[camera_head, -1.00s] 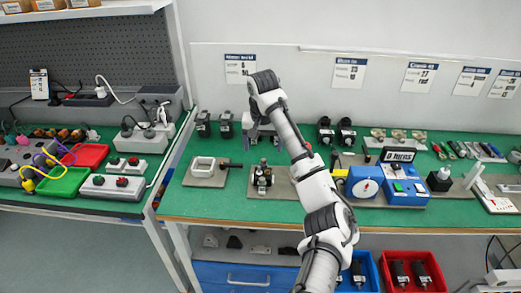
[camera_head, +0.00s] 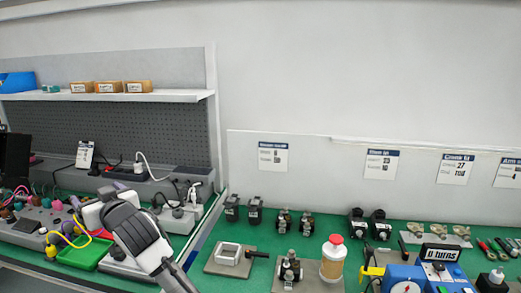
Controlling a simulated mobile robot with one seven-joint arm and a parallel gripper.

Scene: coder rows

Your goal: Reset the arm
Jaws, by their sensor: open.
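My arm shows at the lower left, with a dark ribbed joint (camera_head: 130,228) and a white part beside it, in front of the left bench. My gripper's fingers do not show; they are hidden behind the arm or out of the picture. No part of my arm is over the middle of the green bench (camera_head: 232,285), where a small grey fixture with a square frame (camera_head: 229,254) stands.
On the right bench are a jar with a red lid (camera_head: 332,258), a blue device (camera_head: 405,282) and several dark parts at the back. The left bench holds a green tray (camera_head: 82,256) and cables near my arm. A shelf (camera_head: 170,97) hangs above.

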